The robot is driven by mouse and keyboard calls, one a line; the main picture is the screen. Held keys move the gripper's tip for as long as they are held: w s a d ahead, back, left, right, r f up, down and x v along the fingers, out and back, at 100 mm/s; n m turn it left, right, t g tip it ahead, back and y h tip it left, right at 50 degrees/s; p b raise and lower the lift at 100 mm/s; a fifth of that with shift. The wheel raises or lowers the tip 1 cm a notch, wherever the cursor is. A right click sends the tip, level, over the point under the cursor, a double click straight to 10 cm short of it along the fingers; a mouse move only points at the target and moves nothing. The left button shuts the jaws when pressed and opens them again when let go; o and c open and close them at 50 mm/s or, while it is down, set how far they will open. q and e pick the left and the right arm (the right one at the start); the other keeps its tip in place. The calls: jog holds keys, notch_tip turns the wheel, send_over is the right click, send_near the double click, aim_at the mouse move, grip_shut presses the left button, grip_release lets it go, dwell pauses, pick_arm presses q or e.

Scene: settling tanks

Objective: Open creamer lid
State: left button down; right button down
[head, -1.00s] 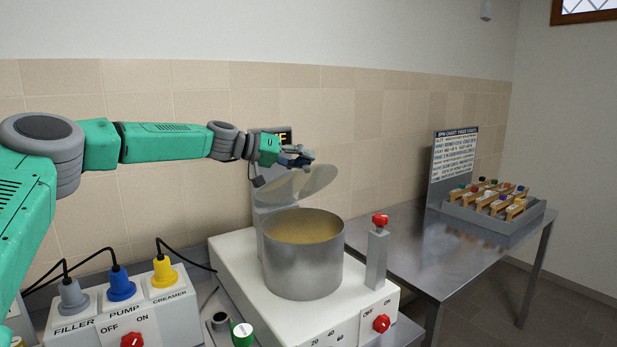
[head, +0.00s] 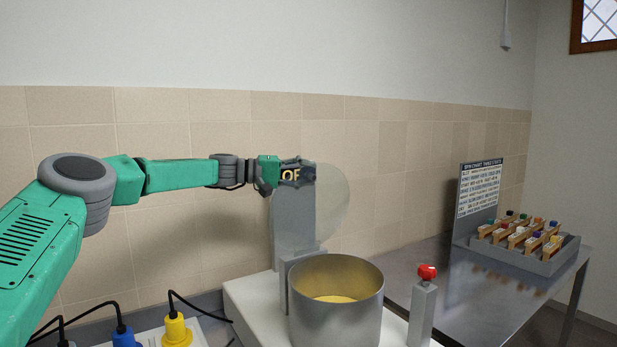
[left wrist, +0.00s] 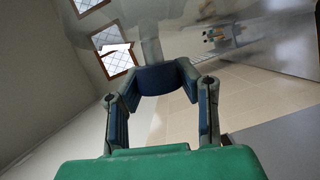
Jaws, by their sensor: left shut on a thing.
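The creamer is a white machine (head: 258,303) with a round metal bowl (head: 334,308) that holds yellowish liquid. Its round translucent lid (head: 332,212) stands nearly upright behind the bowl, so the bowl's top is uncovered. My left gripper (head: 303,173) is at the lid's upper left edge. In the left wrist view the fingers of my left gripper (left wrist: 160,78) are closed on a dark blue piece (left wrist: 158,78), which looks like the lid's handle. In the head view the gripper hides that handle. My right gripper is in neither view.
A post with a red knob (head: 427,272) stands right of the bowl. A metal table (head: 440,265) at the right carries a rack of colour-capped bottles (head: 520,240) and a chart board (head: 478,190). Yellow (head: 175,330) and blue (head: 126,338) plugs with black cables are at the lower left.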

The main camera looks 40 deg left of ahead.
pick_arm(q)
jog(key=shift+a+f, duration=0.2)
jog(key=c, duration=1.1)
grip_release()
jog(key=shift+o, duration=0.2)
jog(key=shift+a, duration=0.1)
jog(key=v, duration=1.2)
jog(key=shift+a, duration=0.25)
jog(key=shift+w+d+f, duration=0.1)
